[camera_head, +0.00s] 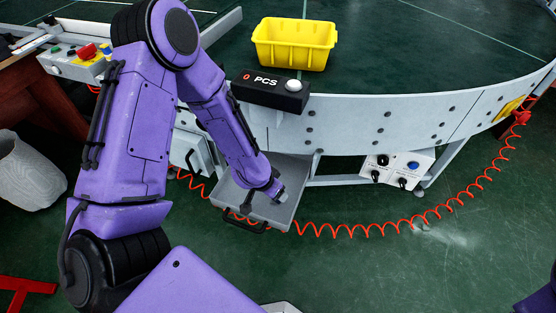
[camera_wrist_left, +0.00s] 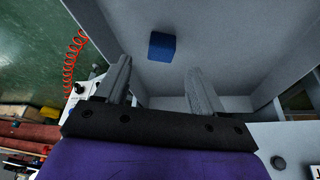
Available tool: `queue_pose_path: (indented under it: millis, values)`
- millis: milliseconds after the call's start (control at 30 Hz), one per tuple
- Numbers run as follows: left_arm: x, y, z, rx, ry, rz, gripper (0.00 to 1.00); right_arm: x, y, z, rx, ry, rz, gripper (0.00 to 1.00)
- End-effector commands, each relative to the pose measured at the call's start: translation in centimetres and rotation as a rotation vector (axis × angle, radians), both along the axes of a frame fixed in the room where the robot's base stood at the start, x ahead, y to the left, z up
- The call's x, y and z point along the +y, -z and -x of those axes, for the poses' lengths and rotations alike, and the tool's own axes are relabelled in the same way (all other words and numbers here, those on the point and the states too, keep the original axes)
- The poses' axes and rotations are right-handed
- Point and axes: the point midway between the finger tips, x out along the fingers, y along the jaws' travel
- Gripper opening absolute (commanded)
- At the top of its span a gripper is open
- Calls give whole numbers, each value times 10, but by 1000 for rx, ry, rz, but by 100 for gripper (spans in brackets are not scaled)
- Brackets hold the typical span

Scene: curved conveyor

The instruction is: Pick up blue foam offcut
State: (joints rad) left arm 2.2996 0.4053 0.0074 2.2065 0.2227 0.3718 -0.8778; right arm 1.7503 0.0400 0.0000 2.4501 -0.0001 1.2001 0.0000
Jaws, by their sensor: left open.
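The blue foam offcut (camera_wrist_left: 161,47) is a small blue block on the floor of a grey open drawer (camera_wrist_left: 237,103) in the left wrist view. My left gripper (camera_wrist_left: 159,72) is open, with its two grey fingers apart and nothing between them. The offcut lies beyond the fingertips, near the line between them. In the head view my left gripper (camera_head: 264,201) reaches down into the grey drawer (camera_head: 223,193) below the conveyor. The offcut is hidden there by my arm. My right gripper is out of view.
The drawer walls stand close around my left gripper. Above are the curved conveyor (camera_head: 420,108), a yellow bin (camera_head: 295,58) and a black PCS counter box (camera_head: 262,92). A coiled red hose (camera_head: 375,230) runs beside the drawer. The green floor to the right is clear.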

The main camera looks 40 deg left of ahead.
Motion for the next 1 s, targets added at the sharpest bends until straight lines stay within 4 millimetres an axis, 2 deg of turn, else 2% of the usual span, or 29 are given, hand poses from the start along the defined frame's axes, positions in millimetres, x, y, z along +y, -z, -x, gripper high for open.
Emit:
queue_pose_path:
  millis: [200, 300, 567, 733, 767, 967, 1000]
  values:
    - [1, 39, -9, 2, -5, 1, 68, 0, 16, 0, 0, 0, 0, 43]
    - [-1, 50, -15, 0, -1, -1, 68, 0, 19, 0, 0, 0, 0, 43]
    - [-1, 52, -17, 0, -1, -1, 68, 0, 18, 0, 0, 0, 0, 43]
    - [-1, 52, -17, 0, -1, -1, 16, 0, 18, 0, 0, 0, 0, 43]
    - [-1, 52, -17, 0, -1, -1, 13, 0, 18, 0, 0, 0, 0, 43]
    - [-1, 51, -17, 0, -1, -1, 11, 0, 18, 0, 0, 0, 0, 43]
    - [-1, 52, -17, 0, -1, -1, 6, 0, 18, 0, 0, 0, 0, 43]
